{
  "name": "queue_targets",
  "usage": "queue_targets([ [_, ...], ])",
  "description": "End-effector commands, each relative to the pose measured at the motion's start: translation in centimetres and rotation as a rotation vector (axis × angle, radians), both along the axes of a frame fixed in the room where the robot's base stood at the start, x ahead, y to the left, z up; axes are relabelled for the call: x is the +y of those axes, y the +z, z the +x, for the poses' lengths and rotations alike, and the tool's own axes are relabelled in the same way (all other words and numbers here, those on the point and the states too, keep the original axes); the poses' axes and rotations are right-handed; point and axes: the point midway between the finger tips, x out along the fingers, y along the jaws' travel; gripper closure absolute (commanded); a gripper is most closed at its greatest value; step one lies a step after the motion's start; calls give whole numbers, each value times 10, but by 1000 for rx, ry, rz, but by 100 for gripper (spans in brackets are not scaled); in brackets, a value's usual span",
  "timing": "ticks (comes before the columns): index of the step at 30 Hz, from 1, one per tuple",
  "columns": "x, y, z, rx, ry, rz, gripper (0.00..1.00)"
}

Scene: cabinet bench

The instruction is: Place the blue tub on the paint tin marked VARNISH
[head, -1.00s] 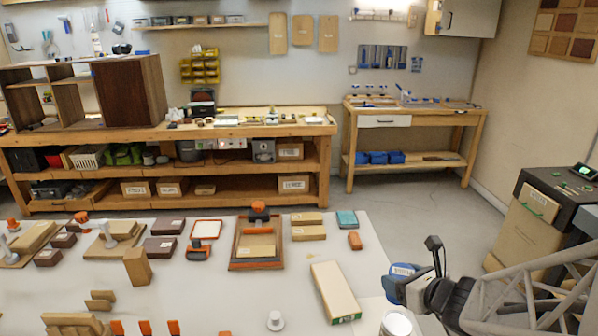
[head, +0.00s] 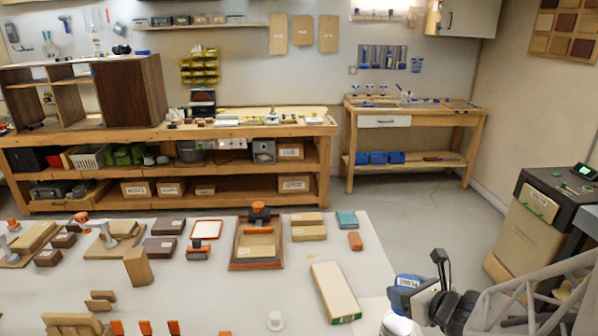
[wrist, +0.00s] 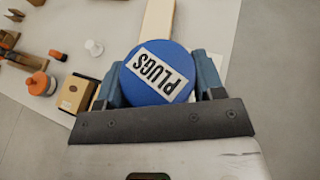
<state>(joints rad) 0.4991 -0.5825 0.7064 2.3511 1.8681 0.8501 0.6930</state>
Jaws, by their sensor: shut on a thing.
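The blue tub (head: 407,281) is held between the fingers of my gripper (head: 403,295) at the table's right front edge. In the wrist view, the tub (wrist: 150,62) shows a round blue top with a white PLUGS label, and the gripper (wrist: 158,78) is shut on it with a finger on each side. A tin with a pale top (head: 395,327) stands just below the tub at the bottom of the head view, partly hidden by the gripper and cut off by the frame. Its marking does not show. I cannot tell whether tub and tin touch.
A long box with a green end (head: 336,292) lies left of the gripper. A white round-based piece (head: 276,320) stands farther left; it also shows in the wrist view (wrist: 94,47). Floor is clear beyond the table's right edge.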

Motion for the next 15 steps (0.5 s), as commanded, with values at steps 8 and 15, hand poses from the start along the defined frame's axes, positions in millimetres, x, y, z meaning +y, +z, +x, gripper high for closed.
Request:
queue_targets([
  [8,0,-18,0,0,0,-1,65],
  [15,0,-18,0,0,0,-1,65],
])
